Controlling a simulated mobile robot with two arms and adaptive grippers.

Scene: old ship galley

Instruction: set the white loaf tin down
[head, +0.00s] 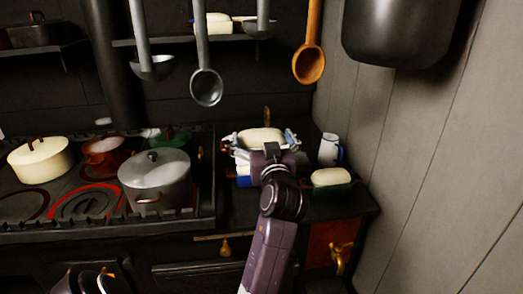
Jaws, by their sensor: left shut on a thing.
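The white loaf tin (242,158) is at the end of my left arm, on the dark counter area right of the stove. A pale loaf-shaped top (262,137) shows above it. My left gripper (266,150) is shut on the tin, with light grey finger parts at both sides. My wrist hides much of the tin's near side. Something blue (244,181) shows low beside it. I cannot tell whether the tin touches what is below.
A dark green tin with a pale top (331,178) and a white mug (330,149) stand close on the right. A grey lidded pot (155,180), a red pot (105,157) and a cream pot (40,160) stand on the stove. Ladles (207,87) and a wooden spoon (309,65) hang above.

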